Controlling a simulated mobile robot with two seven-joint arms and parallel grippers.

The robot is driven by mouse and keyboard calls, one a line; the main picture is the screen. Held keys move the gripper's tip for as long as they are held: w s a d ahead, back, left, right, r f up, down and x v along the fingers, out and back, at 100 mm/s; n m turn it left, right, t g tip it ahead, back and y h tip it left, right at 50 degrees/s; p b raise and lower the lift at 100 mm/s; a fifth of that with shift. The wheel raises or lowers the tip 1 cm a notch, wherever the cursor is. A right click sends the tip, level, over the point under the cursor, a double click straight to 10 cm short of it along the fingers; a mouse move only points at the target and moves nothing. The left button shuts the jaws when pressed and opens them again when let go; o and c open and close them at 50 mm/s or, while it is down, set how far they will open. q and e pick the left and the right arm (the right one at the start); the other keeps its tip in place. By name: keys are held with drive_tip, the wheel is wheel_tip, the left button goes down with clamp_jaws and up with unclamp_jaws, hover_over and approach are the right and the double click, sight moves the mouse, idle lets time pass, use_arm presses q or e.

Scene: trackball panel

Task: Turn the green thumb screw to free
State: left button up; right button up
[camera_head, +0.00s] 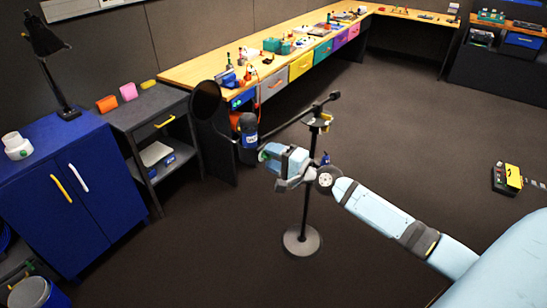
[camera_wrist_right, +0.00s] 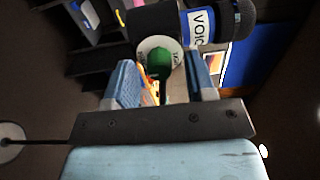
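The green thumb screw (camera_wrist_right: 158,61) sits in a white lettered ring (camera_wrist_right: 172,47) beside the microphone (camera_wrist_right: 205,27) in the right wrist view. The lettering is too small to read. My right gripper (camera_head: 268,156) is open at the microphone's lower end. Its two fingers stand apart on either side of the green screw, and I see no clear contact. In the head view only a little green shows at the fingertips. The microphone (camera_head: 249,138) hangs from a boom on a black stand (camera_head: 308,190). My left gripper is not in view.
A round black pop filter (camera_head: 206,99) is left of the microphone. The stand's round base (camera_head: 301,240) is on the floor beneath my right arm. A blue cabinet (camera_head: 75,200) and a grey shelf unit (camera_head: 150,108) stand left. The floor at right is mostly clear.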

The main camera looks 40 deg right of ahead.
drive_tip(key=shift+s+d+f, duration=0.1)
drive_tip(key=shift+s+d, duration=0.05)
drive_tip(key=shift+s, duration=0.25)
drive_tip(key=b+v, duration=0.6)
drive_tip(key=v, duration=0.7)
drive_tip(key=shift+b, duration=0.35)
